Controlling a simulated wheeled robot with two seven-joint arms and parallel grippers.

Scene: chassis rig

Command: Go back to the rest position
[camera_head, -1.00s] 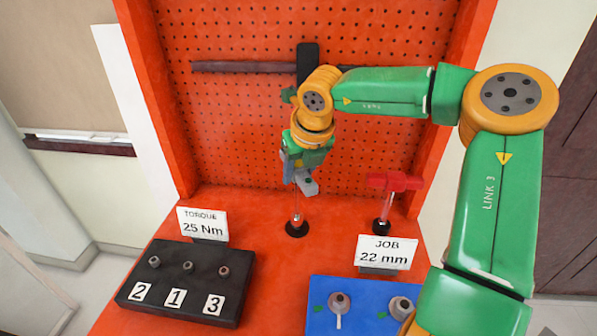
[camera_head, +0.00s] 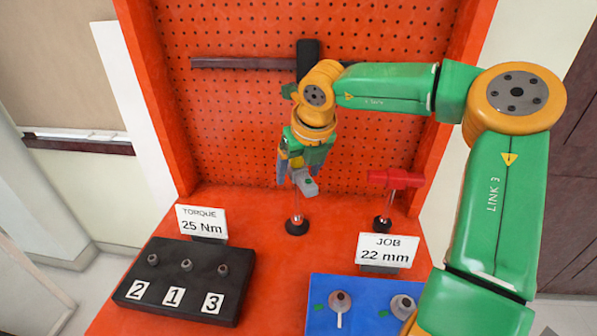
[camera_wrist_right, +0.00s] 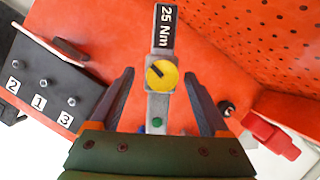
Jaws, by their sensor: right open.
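My right gripper (camera_head: 299,165) is open in front of the pegboard, pointing down. Its two fingers stand apart on either side of a grey torque tool (camera_head: 307,186) with a yellow dial and a green dot. In the right wrist view the open gripper (camera_wrist_right: 160,76) has the tool's yellow dial (camera_wrist_right: 161,74) between its fingers, with visible gaps at both sides. A black label on the tool reads 25 Nm. The tool is above a round black stand (camera_head: 297,226) with a thin rod. My left gripper is not in view.
A red T-handled tool (camera_head: 396,180) stands to the right. A black block (camera_head: 160,311) numbered 2, 1, 3 is at left, a blue tray (camera_head: 365,318) at front right. Signs read 25 Nm (camera_head: 202,222) and 22 mm (camera_head: 387,249). The red pegboard (camera_head: 230,130) stands behind.

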